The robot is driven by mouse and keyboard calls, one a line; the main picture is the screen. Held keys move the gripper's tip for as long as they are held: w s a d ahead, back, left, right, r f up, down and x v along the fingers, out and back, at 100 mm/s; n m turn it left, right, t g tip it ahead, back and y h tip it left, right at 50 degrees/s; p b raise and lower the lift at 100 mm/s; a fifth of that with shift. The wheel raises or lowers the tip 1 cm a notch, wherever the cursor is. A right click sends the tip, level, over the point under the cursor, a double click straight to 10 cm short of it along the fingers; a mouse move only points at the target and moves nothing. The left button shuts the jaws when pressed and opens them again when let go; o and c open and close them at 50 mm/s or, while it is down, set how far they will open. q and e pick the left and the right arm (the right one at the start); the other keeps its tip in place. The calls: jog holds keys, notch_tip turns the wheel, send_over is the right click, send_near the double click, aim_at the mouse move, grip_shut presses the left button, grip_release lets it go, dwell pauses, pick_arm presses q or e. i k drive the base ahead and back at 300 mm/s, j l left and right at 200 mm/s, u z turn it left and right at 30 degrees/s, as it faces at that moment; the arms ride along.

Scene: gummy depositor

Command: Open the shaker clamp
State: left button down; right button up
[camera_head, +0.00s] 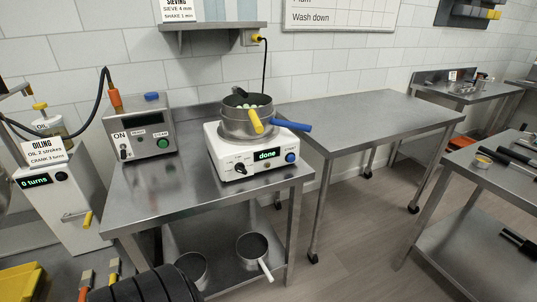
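The shaker (258,165) is a white box with a lit display reading "done", a black knob and a blue button. It stands on the steel table left of centre. A round steel sieve or pan (248,120) sits on top with pale green pieces inside. I cannot tell which of these belongs to the clamp, or whether the clamp is shut. Neither of my grippers is in view.
A grey control box (140,128) with a green button stands left of the shaker. An oiling machine (65,195) with a yellow-handled crank is at far left. Two steel pans (252,250) lie on the lower shelf. The steel table to the right (375,115) is bare.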

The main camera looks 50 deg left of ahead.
aim_at(241, 92)
jog(key=u, duration=1.75)
jog(key=i+l+u, duration=0.2)
jog(key=l, duration=0.1)
